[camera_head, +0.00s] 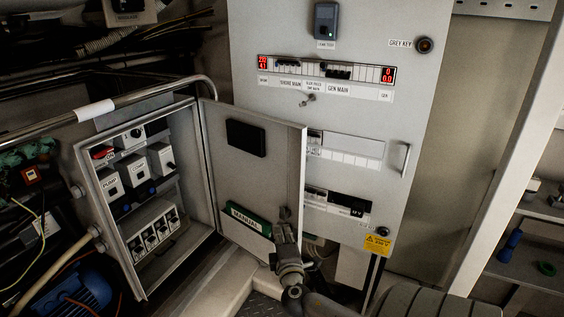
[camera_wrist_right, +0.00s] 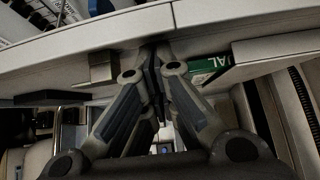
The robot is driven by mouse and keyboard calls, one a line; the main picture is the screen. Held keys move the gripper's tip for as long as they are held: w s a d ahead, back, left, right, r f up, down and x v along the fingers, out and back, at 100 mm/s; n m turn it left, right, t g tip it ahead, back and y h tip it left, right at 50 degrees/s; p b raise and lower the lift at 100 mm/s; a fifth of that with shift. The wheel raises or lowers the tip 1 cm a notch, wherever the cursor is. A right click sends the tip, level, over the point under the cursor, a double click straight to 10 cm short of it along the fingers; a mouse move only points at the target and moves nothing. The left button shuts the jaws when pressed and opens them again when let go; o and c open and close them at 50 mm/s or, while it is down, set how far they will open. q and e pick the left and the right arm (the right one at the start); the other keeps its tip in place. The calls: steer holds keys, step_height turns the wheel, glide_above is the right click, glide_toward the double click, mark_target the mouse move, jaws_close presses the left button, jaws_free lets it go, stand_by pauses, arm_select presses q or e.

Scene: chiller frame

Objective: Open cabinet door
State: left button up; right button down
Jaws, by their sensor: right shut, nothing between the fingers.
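The small grey cabinet (camera_head: 139,270) stands at the left with its interior exposed. Its door (camera_head: 253,180) is swung out to the right, standing wide open. The door's inner face carries a black box and a green manual (camera_head: 248,219) in a holder. My right gripper (camera_head: 286,214) is at the lower right part of the door, close to its free edge. In the right wrist view its fingers (camera_wrist_right: 153,58) are shut and empty, up against or very near the door; contact cannot be told. A small metal block (camera_wrist_right: 102,68) shows left of the fingertips. My left gripper is not in view.
A tall grey panel (camera_head: 345,112) with red displays and switches stands behind the door. A metal rail (camera_head: 150,96) runs above the cabinet. Cables and a blue motor (camera_head: 82,290) lie at the left. Shelves (camera_head: 535,255) stand at the right.

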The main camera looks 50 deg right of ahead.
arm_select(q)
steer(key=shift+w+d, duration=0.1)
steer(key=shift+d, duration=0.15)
arm_select(e)
steer(key=v, duration=1.2)
steer(key=shift+w, duration=0.1)
steer(key=s+a+f+m+g+y+p, duration=0.1)
steer(key=s+a+f+g+y, duration=0.15)
steer(key=f, duration=0.75)
steer(key=s+a+f+g+y+p, duration=0.1)
steer(key=s+a+f+g+y, duration=0.15)
steer(key=f, duration=0.85)
steer(key=s+a+f+m+g+y, duration=0.15)
steer(key=s+f, duration=0.25)
steer(key=f, duration=0.6)
arm_select(q)
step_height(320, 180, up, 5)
steer(key=p, duration=0.2)
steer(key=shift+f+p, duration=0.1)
steer(key=shift+p, duration=0.25)
arm_select(e)
steer(key=s+a+f+m+g+y, duration=0.2)
steer(key=s+a+f, duration=0.5)
steer(key=s, duration=0.3)
steer(key=s+a+f+m+g+y, duration=0.2)
steer(key=s+a+f+g+y, duration=0.1)
steer(key=s+a+f, duration=0.5)
steer(key=s+a, duration=0.1)
steer(key=s, duration=0.2)
steer(key=shift+g+y, duration=0.35)
